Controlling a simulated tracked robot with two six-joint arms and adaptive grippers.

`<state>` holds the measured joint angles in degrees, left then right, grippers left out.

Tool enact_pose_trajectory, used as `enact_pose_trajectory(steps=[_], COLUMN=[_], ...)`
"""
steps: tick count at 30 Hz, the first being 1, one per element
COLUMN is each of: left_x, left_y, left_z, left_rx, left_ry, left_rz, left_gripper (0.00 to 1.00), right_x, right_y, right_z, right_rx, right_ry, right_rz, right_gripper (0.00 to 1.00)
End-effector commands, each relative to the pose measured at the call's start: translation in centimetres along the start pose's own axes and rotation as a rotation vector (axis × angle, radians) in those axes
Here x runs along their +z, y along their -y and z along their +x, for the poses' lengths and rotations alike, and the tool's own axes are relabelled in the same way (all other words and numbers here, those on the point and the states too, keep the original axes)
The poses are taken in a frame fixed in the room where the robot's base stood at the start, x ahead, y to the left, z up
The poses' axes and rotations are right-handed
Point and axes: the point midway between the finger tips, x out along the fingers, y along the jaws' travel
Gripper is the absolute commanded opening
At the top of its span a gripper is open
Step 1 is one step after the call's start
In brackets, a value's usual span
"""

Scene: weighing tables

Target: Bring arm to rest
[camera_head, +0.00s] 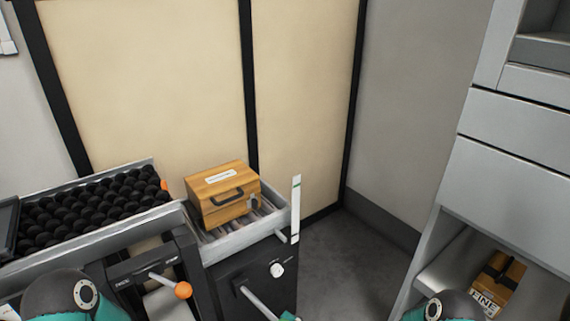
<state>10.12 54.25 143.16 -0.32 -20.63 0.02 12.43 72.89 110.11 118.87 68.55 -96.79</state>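Teal and dark parts of my own arms show at the bottom edge, one at the left (75,298) and one at the right (445,306). Neither gripper's fingers show in the picture, so I cannot see whether they hold anything. A small teal piece at the bottom middle is cut off by the edge, and I cannot tell what it is.
A wooden box (208,210) with a dark handle sits on a roller table. Left of it, a tray (92,238) holds many black balls. An orange-knobbed lever (183,290) sticks out below. A grey cabinet (510,165) with a labelled package (498,282) stands right. Floor between is clear.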

Motion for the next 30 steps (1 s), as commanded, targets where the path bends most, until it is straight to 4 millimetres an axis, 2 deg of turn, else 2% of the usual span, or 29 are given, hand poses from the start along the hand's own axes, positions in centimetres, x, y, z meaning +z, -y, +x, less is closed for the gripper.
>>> enact_pose_trajectory(steps=[1, 2, 3, 5, 6, 9, 11, 12, 15, 18, 23, 30], left_x=[0.0, 0.0, 0.0, 0.0, 0.0, 0.0, 0.0, 0.0, 0.0, 0.0, 0.0, 0.0], left_y=[0.0, 0.0, 0.0, 0.0, 0.0, 0.0, 0.0, 0.0, 0.0, 0.0, 0.0, 0.0], left_z=[0.0, 0.0, 0.0, 0.0, 0.0, 0.0, 0.0, 0.0, 0.0, 0.0, 0.0, 0.0], left_rx=[0.000, 0.000, 0.000, 0.000, 0.000, 0.000, 0.000, 0.000, 0.000, 0.000, 0.000, 0.000], left_ry=[0.000, 0.000, 0.000, 0.000, 0.000, 0.000, 0.000, 0.000, 0.000, 0.000, 0.000, 0.000], left_rz=[0.000, 0.000, 0.000, 0.000, 0.000, 0.000, 0.000, 0.000, 0.000, 0.000, 0.000, 0.000], left_gripper=[0.40, 0.40, 0.40, 0.40, 0.40, 0.40, 0.40, 0.40, 0.40, 0.40, 0.40, 0.40], right_x=[2.7, 4.4, 6.8, 10.1, 12.0, 15.3, 16.3, 16.5, 16.0, 14.4, 12.0, 10.0], right_y=[-1.0, -1.7, -2.8, -4.5, -5.7, -8.4, -9.9, -10.8, -12.5, -13.4, -13.2, -11.0], right_z=[-0.5, -1.1, -2.0, -4.1, -5.8, -10.6, -13.5, -15.4, -19.4, -21.7, -22.6, -20.9], right_rx=[0.070, 0.121, 0.199, 0.330, 0.424, 0.663, 0.801, 0.887, 1.066, 1.172, 1.209, 1.102], right_ry=[0.102, 0.165, 0.249, 0.367, 0.435, 0.559, 0.600, 0.613, 0.603, 0.548, 0.439, 0.293], right_rz=[0.046, 0.076, 0.110, 0.152, 0.169, 0.170, 0.143, 0.114, 0.008, -0.115, -0.280, -0.448], right_gripper=[0.64, 0.64, 0.64, 0.64, 0.64, 0.64, 0.64, 0.64, 0.64, 0.64, 0.64, 0.64])
